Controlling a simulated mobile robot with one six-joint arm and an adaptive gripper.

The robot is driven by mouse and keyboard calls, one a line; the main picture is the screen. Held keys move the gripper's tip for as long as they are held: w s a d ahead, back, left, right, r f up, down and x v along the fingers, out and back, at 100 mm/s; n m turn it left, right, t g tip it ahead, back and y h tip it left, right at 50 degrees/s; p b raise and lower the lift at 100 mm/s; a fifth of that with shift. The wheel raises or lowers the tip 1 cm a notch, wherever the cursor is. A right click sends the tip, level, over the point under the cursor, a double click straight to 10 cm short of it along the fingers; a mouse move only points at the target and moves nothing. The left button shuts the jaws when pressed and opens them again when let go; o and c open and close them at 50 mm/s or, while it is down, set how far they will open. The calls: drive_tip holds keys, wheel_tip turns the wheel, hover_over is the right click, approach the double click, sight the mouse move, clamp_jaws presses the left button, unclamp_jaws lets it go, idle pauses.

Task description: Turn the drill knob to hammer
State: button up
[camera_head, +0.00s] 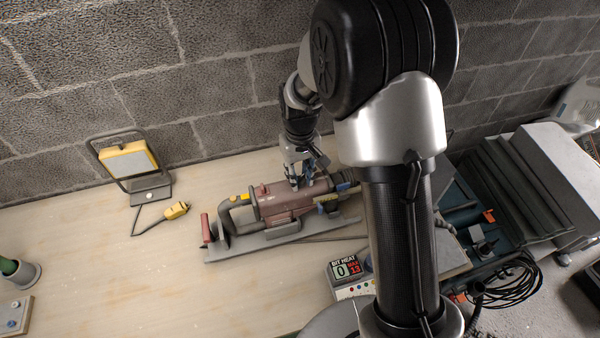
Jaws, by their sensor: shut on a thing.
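The drill (283,203) is a dull red tool lying on its side along a grey stand (255,243) on the wooden bench, with a dark rear handle (226,212) at its left. My gripper (302,183) points down onto the top of the drill body, its fingers shut at the drill's upper surface. The drill knob is between the fingers and largely hidden by them; its setting and any hammer mark are too small to read. My arm covers the area right of the drill.
A green item in a grey cup (22,275) stands far left.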

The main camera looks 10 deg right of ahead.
sight(300, 177)
drive_tip(key=m+p, duration=0.1)
drive_tip(key=m, duration=0.4)
drive_tip(key=shift+m, duration=0.4)
idle(0.4)
drive_tip(key=o, duration=1.1)
drive_tip(key=shift+r, duration=0.1)
wheel_tip(300, 177, up, 12)
drive_tip(key=shift+f, duration=0.1)
